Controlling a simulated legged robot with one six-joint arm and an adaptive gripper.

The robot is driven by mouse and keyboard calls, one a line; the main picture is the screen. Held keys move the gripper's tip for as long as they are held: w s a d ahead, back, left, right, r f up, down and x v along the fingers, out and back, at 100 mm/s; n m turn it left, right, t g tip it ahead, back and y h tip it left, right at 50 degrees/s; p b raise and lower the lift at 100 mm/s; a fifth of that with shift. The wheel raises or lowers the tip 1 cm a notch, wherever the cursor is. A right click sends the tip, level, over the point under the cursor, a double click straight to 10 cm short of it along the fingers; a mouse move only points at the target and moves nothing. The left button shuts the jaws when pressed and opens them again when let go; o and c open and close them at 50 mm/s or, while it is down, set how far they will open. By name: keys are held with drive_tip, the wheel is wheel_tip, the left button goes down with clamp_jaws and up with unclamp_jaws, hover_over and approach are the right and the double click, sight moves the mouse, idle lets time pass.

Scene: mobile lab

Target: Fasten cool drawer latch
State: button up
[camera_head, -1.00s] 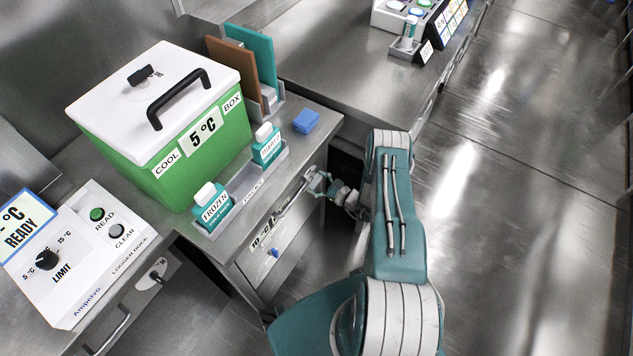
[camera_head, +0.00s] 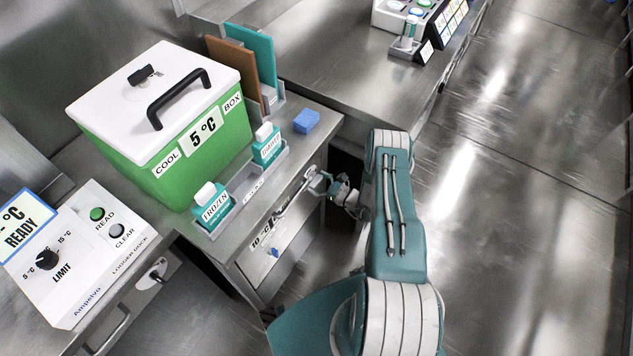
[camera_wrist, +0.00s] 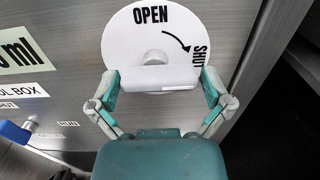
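The latch (camera_wrist: 177,18) is a white round plate on the grey drawer front (camera_wrist: 85,25), marked OPEN at the top and SHUT at the right, with an arrow curving between them. Its pale handle bar (camera_wrist: 160,79) lies level across the wrist view. My gripper (camera_wrist: 160,82) has its two fingers spread wide, one at each end of the bar; I cannot tell whether they press on it. In the head view my gripper (camera_head: 321,183) is at the upper right of the drawer front (camera_head: 268,250), largely hiding the latch.
Above the drawer, the counter holds a green cool box (camera_head: 200,135), a rack (camera_head: 245,188) with FROZEN and THAWED bottles, and a blue block (camera_head: 306,121). A blue-tipped part (camera_wrist: 17,132) sticks out at left in the wrist view. Open floor (camera_head: 520,230) lies to the right.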

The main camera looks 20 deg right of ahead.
drive_tip(key=v, duration=1.2)
drive_tip(key=shift+f, duration=0.15)
